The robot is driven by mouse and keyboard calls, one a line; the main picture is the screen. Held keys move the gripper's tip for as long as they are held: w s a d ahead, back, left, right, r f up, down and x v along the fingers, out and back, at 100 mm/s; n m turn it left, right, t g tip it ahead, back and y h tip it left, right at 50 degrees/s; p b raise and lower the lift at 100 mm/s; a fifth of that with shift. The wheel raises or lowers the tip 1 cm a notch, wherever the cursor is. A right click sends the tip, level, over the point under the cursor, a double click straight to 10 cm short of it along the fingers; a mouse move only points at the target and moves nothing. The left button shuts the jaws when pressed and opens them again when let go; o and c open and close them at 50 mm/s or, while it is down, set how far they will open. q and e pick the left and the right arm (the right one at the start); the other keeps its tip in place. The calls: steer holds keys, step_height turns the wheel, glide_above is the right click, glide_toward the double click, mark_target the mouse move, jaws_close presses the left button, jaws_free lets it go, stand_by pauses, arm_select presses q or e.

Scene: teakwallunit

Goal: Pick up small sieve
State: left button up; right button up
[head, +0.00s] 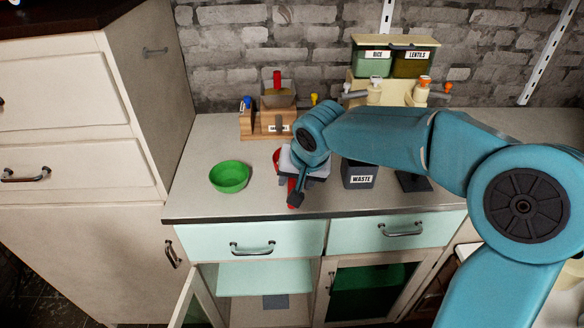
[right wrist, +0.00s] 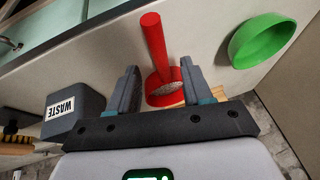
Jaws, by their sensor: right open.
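A small sieve with a red handle and a red rim around a grey mesh (right wrist: 158,52) lies on the counter in the right wrist view. Its handle points away from my wrist. In the head view, part of the red sieve (head: 291,187) shows beside my gripper, and my arm hides much of the rest. My right gripper (right wrist: 160,80) is open, with one finger on each side of the sieve; I cannot tell whether they touch it. It also shows in the head view (head: 298,192). My left gripper is not in view.
A green bowl (head: 229,177) stands left of the gripper. A grey WASTE bin (head: 359,175) stands to its right. Behind are a wooden rack (head: 262,123) and a dispenser with RICE and LENTILS boxes (head: 393,60). The counter's front left is clear. A lower cabinet door (head: 198,300) hangs open.

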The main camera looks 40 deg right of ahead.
mark_target(292, 185)
steer(key=x, duration=0.2)
steer(key=shift+w+a+f, duration=0.1)
steer(key=shift+w+f, duration=0.15)
steer(key=shift+f, duration=0.3)
steer(key=shift+w, duration=0.1)
steer(key=shift+f+b, duration=0.2)
steer(key=shift+b, duration=0.2)
jaws_close()
